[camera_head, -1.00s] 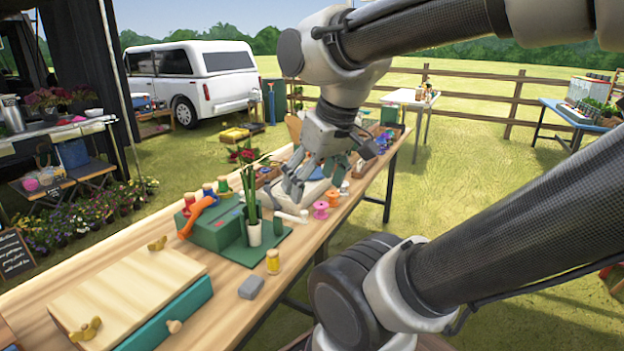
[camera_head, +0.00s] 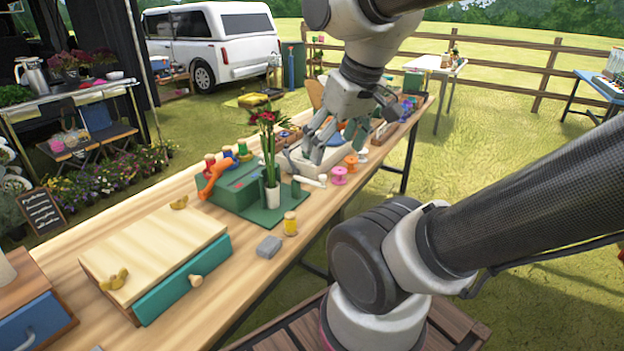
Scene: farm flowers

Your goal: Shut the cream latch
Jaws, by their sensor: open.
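My gripper (camera_head: 327,150) is open and empty, fingers pointing down, over a cream box or tray (camera_head: 302,164) on the long wooden table (camera_head: 215,318). A thin cream bar (camera_head: 309,180) sticks out at the box's near side, below and slightly left of the fingers. It may be the cream latch, but it is too small to be sure. My fingers and wrist hide part of the box, and I see no clear contact.
A wooden box with a teal drawer (camera_head: 182,291) sits nearer.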

